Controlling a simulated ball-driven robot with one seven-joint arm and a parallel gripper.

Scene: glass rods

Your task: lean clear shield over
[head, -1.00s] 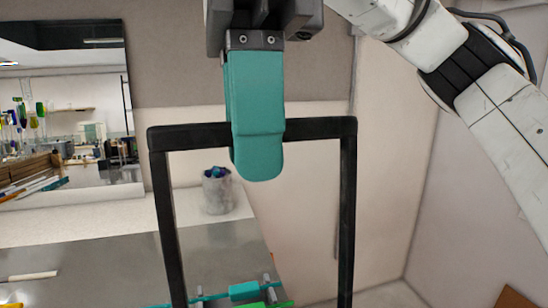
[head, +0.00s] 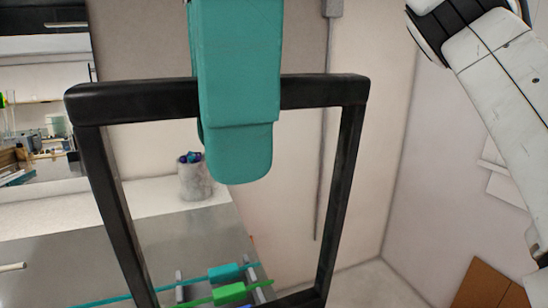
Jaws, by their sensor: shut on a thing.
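The clear shield is a see-through pane in a black frame (head: 335,195), large in the middle of the head view. Its top bar runs across behind my gripper (head: 238,165), whose teal finger covers part of that bar. My gripper is shut on the top bar. The shield looks tilted in the picture, with its left side nearer and lower. The far finger is mostly hidden behind the near one. The lower left corner of the frame is cut off by the picture's edge.
Through the pane I see a teal rod (head: 222,272) and a green rod (head: 230,293) on small supports over a grey bench (head: 60,260). A grey cup (head: 194,180) stands on a white ledge behind. A brown box (head: 487,285) is at the lower right.

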